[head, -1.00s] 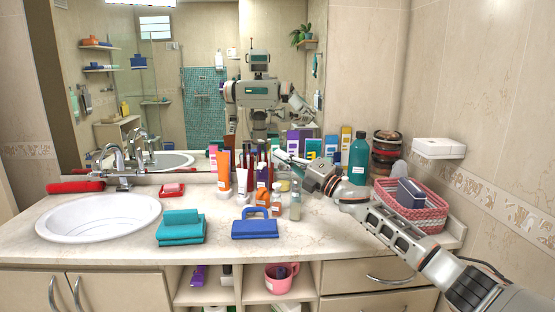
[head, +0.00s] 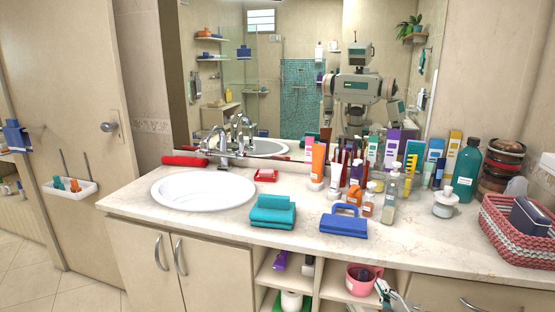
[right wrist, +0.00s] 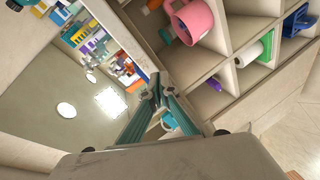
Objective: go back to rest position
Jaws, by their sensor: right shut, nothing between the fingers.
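My right gripper (head: 388,292) shows at the bottom edge of the head view, in front of the open shelves under the counter. In the right wrist view its two green-grey fingers (right wrist: 158,92) meet at the tips with nothing between them. Only a small part of the gripper shows in the head view, and the rest of the right arm is out of frame. My left gripper is in neither view.
A pink mug (head: 361,279) sits in the open shelf near the gripper. Floor shows at left.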

